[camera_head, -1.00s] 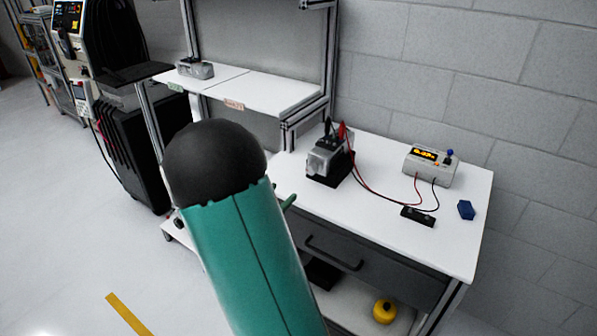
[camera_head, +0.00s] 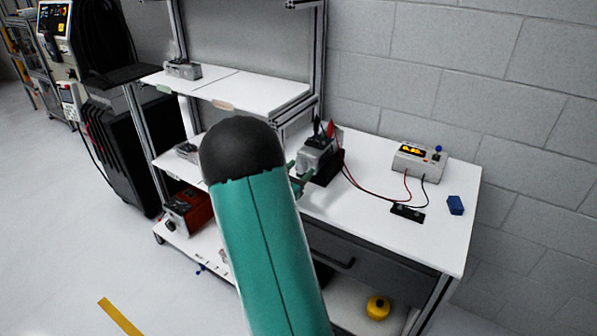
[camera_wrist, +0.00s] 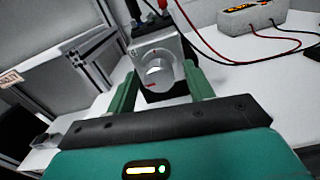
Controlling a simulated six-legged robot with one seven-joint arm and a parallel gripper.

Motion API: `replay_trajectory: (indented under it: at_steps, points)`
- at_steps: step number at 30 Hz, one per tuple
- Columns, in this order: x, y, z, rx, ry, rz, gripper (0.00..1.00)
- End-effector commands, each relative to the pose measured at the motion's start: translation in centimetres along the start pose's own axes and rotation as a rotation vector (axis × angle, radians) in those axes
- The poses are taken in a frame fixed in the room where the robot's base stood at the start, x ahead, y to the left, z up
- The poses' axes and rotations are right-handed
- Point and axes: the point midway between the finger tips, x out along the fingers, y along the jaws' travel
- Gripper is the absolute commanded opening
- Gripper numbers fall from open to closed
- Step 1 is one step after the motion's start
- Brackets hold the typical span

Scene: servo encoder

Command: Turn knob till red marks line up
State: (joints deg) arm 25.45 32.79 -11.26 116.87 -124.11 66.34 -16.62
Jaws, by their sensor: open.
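The servo encoder (camera_head: 316,160) is a grey block on a black base on the white workbench. In the wrist view its round silver knob (camera_wrist: 158,72) faces me. One red mark shows on the knob's lower face and a small red mark shows on the housing (camera_wrist: 152,48) above it, so the two are apart. My gripper (camera_wrist: 162,92) is open, with one green finger on each side of the knob's front. I cannot tell whether either finger touches it. In the head view my teal arm hides most of the gripper.
A meter (camera_head: 419,161) with a lit display stands at the right, wired by red and black leads to the encoder and a black block (camera_head: 407,213). A blue block (camera_head: 455,205) lies near the bench's right edge. Shelving (camera_head: 262,97) stands at the left.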

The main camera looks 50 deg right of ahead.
Motion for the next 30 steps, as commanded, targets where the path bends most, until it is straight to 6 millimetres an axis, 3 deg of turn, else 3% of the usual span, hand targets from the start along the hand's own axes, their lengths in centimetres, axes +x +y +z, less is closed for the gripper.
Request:
replay_trajectory:
  at_steps: [4, 11, 20, 30]
  points:
    - [-0.04, 0.02, -0.02, 0.000, 0.000, 0.000, 0.52]
    - [-0.05, 0.00, -0.01, 0.000, 0.000, 0.000, 0.08]
    - [-0.07, 0.01, -0.02, 0.023, 0.000, 0.000, 0.08]
    - [-0.08, 0.07, -0.02, 0.197, -0.001, 0.000, 0.08]
